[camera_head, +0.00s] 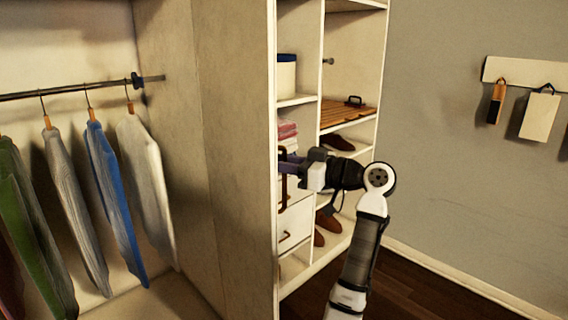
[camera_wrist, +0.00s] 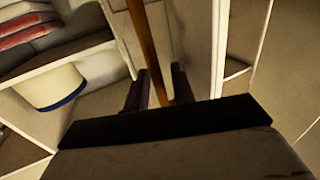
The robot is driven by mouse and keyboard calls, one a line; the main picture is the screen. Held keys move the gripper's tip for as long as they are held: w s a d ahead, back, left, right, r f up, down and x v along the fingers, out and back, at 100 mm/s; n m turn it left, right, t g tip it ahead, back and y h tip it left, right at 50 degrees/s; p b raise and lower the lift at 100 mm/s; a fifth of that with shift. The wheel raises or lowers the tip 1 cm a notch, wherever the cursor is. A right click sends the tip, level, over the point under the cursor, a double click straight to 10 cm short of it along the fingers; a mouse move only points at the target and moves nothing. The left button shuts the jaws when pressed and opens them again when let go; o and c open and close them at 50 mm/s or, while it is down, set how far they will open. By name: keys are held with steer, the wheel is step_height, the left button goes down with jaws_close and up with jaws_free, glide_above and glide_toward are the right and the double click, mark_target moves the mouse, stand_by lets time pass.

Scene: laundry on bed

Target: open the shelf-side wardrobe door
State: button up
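The shelf-side section of the wardrobe stands open to view in the head view, beside a tall beige panel (camera_head: 238,150) with a pale front edge. A long brown bar handle (camera_head: 284,180) shows upright just right of that edge. My gripper (camera_head: 298,172) is at the handle, seen from the side. In the wrist view the handle (camera_wrist: 146,40) runs down between the two dark fingers of my gripper (camera_wrist: 158,88). The fingers stand apart on either side of it, with a narrow gap at the left finger. The handle's lower end is hidden by the gripper body.
Shelves hold a white canister (camera_head: 287,73), folded red cloth (camera_head: 287,130), a wooden tray (camera_head: 342,115) and shoes (camera_head: 328,222). A drawer (camera_head: 293,225) sits below. Clothes hang from a rail (camera_head: 70,90) at left. Clear floor (camera_head: 420,290) lies at lower right.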

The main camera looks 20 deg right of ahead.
steer(key=b+v, duration=0.2)
steer(key=v, duration=1.1)
steer(key=shift+s+d, duration=0.3)
